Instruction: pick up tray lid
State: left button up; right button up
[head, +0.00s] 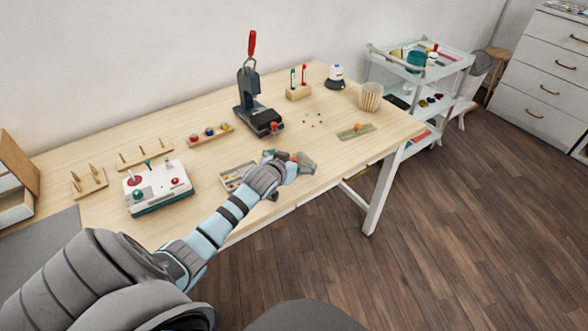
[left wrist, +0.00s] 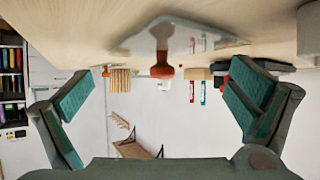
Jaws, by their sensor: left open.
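The tray lid looks like a clear, flat plate (left wrist: 190,35) with an orange knob (left wrist: 162,70) in the left wrist view, which is upside down. It lies on the table top, with the knob between and ahead of my open fingers, touching neither. In the head view the orange knob (head: 294,157) shows at my left gripper (head: 286,161); the gripper hides most of the lid. My left gripper also shows in the left wrist view (left wrist: 160,105), its teal fingers wide apart and empty. A shallow compartment tray (head: 229,180) lies left of it. My right gripper is out of view.
A black press (head: 248,98) with a red handle stands behind. A screwdriver block (head: 298,92), a white bottle (head: 336,72) and a basket (head: 370,96) stand farther back. A flat plate (head: 345,134) with an orange piece lies right. A white device (head: 158,187) stands left.

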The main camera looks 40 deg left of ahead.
pick_arm(q)
jog(key=shift+s, duration=0.15)
grip_shut()
dwell(0.4)
